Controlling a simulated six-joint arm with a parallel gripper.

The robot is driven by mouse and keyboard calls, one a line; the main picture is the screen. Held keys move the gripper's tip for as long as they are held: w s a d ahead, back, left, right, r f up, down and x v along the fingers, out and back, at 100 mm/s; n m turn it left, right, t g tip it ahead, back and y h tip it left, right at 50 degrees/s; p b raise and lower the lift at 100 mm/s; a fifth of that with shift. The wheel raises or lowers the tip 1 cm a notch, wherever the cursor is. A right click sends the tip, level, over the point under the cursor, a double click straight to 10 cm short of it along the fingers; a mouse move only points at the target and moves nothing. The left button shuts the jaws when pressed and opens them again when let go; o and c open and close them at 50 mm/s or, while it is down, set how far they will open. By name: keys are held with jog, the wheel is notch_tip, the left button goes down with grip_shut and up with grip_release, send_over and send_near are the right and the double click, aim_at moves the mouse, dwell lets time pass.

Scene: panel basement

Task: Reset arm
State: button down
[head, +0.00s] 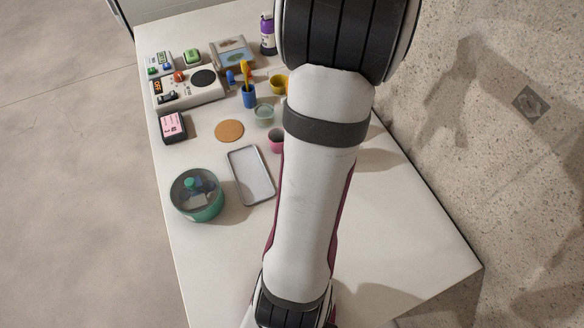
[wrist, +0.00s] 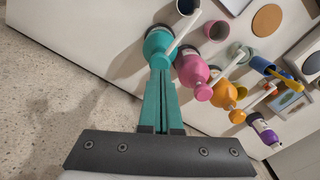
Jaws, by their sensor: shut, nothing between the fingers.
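My gripper (wrist: 160,72) shows only in the wrist view. Its two teal fingers are together, with nothing visible between them. Their tips point toward a teal bottle (wrist: 157,43) with a white spout and overlap it in the picture; I cannot tell whether they touch it. In the head view my arm hangs across the right part of the table (head: 400,235), and the gripper is out of sight.
Pink (wrist: 190,68), orange (wrist: 223,93) and purple (wrist: 263,131) bottles stand in a row beside the teal one. A grey tray (head: 251,174), cork disc (head: 229,130), green round container (head: 198,197) and control box (head: 188,90) occupy the table's left side. The front right is clear.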

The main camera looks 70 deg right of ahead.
notch_tip(320, 180, up, 5)
jog(key=shift+f, duration=0.1)
dwell(0.4)
jog(key=w+a+n, duration=0.4)
jog(key=w+a, duration=0.4)
jog(key=a, duration=0.4)
jog(key=w+a+n, duration=0.4)
jog(key=w+a, duration=0.3)
jog(key=a, duration=0.5)
jog(key=s+a+f+n+y, duration=0.1)
jog(key=s+a+f+n, duration=0.1)
jog(key=a, duration=0.6)
jog(key=s+a+f+n, duration=0.2)
jog(key=s+a+n, duration=0.3)
jog(key=a, duration=0.4)
jog(key=shift+f+y, duration=0.4)
